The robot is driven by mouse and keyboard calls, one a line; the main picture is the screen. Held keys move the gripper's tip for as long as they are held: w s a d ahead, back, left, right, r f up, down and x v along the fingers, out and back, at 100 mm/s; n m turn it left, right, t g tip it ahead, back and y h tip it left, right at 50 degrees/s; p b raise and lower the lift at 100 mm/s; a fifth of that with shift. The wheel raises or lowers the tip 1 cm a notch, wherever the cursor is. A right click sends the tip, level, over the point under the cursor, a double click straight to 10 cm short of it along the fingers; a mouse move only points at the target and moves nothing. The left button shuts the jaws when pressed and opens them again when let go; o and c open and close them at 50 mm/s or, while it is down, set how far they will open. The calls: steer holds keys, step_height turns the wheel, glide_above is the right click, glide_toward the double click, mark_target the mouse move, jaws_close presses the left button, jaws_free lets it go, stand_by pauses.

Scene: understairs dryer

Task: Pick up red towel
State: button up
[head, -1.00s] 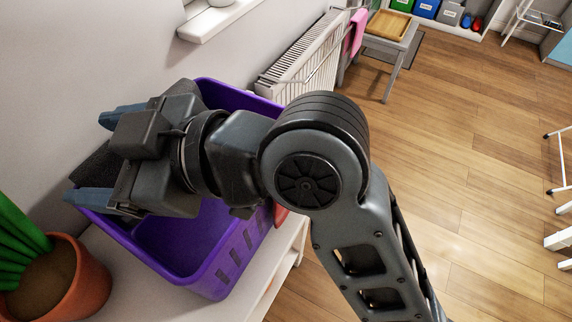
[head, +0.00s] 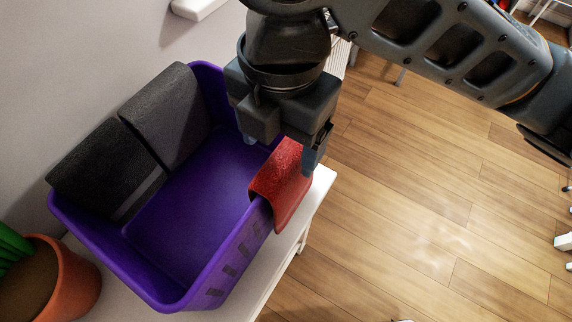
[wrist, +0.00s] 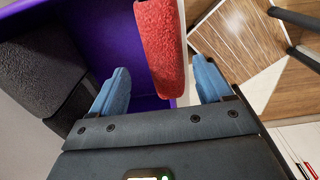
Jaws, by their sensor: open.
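The red towel (head: 283,184) hangs folded over the right rim of the purple basket (head: 190,205). My gripper (head: 280,152) is open, pointing down at the towel's far end, with one finger on the basket side and one on the outer side. In the wrist view the red towel (wrist: 160,48) lies between the two blue fingers of my gripper (wrist: 158,85), with a gap on each side. The gripper hides part of the towel's far end in the head view.
Two dark towels, one black (head: 105,170) and one dark grey (head: 170,115), hang over the basket's wall-side rim. The basket stands on a white bench (head: 318,190). A potted plant (head: 65,285) stands at lower left. Wooden floor (head: 400,200) is open at right.

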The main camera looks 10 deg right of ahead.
steer(key=shift+w+d+f, duration=0.15)
steer(key=shift+w+d, duration=0.05)
steer(key=shift+d, duration=0.1)
steer(key=shift+f, duration=0.35)
steer(key=shift+s+f+b, duration=0.15)
steer(key=shift+f+b, duration=0.2)
steer(key=shift+f, duration=3.1)
steer(key=shift+c, duration=0.4)
steer(key=c, duration=1)
steer(key=shift+r, duration=0.1)
step_height(320, 180, up, 18)
steer(key=shift+f+p, duration=0.1)
steer(key=shift+p, duration=1.15)
